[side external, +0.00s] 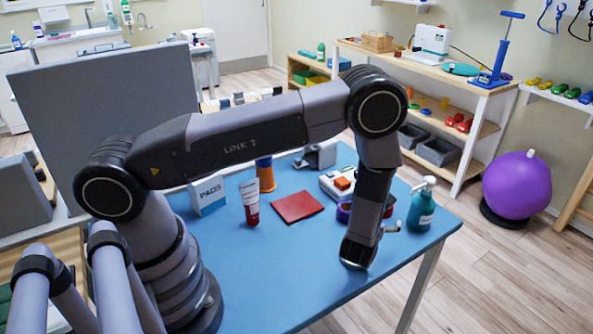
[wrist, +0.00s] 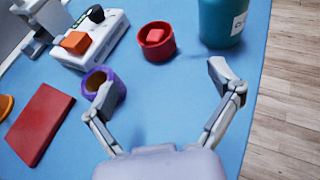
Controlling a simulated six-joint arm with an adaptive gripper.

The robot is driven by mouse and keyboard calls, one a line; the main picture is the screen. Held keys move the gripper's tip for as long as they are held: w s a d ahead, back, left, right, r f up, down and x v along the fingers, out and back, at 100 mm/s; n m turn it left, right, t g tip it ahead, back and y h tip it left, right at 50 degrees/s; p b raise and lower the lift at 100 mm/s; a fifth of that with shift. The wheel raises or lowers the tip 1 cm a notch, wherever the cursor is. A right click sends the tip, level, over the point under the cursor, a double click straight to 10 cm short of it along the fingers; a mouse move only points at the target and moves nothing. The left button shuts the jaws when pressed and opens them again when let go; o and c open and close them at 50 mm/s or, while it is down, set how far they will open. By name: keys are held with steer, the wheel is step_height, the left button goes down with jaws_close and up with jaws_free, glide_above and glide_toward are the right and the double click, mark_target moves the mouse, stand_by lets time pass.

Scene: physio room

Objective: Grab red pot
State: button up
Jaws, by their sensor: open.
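The red pot (wrist: 170,48) is a small round open container with a red piece inside, standing upright on the blue table in the wrist view. In the side view only a sliver of red (side external: 389,206) shows behind my arm. My gripper (wrist: 163,82) is open and empty, its two fingers spread wide. In the wrist view the pot lies beyond the fingertips, a little left of the middle of the gap. My left finger overlaps a purple round container (wrist: 119,83) in the picture; I cannot tell whether they touch.
A teal pump bottle (side external: 420,210) stands right of the pot. A white device with an orange block (wrist: 75,42) is at its left. A red flat pad (side external: 297,207), a tube (side external: 250,203) and a pads box (side external: 208,196) are further left. The table's right edge is near.

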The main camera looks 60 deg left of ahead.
steer(key=x, duration=0.7)
steer(key=shift+a+r, duration=0.1)
steer(key=shift+a+x, duration=0.25)
steer(key=shift+x, duration=2.35)
steer(key=shift+s+r, duration=0.1)
steer(key=shift+s, duration=0.05)
steer(key=c, duration=1.3)
